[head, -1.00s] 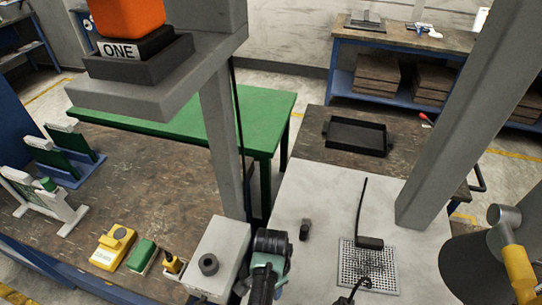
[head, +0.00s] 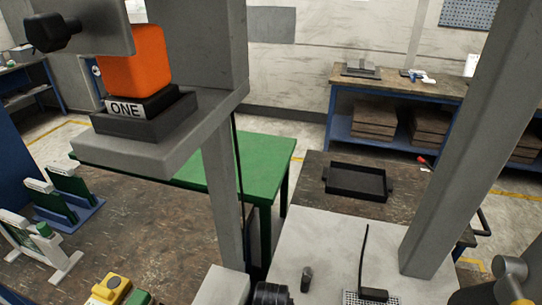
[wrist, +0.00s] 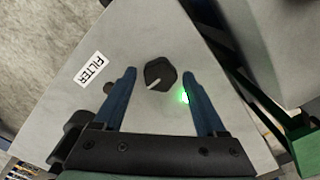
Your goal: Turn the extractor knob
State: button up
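The extractor knob (wrist: 159,72) is a black, faceted knob with a white pointer line, seen in the wrist view on a light grey panel (wrist: 140,35). Its pointer slants toward the lower left of that picture. My gripper (wrist: 161,76) is open, with one blue finger on each side of the knob and visible gaps between. How far the fingertips stand above the panel I cannot tell. A green light (wrist: 184,98) glows beside the right finger. A "FILTER" label (wrist: 89,69) is on the panel to the left. The head view does not show my gripper or this knob clearly.
A small dark round part (wrist: 109,88) lies beside the left finger. In the head view, a grey post (head: 225,195) and shelf with an orange block (head: 136,60) stand at left. A slanted grey post (head: 455,130) is at right. A black tray (head: 357,182) sits behind.

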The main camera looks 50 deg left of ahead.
jog(key=shift+o, duration=0.2)
jog(key=shift+r, duration=0.1)
notch_tip(320, 180, up, 13)
jog(key=b, duration=0.2)
dwell(0.3)
dwell(0.5)
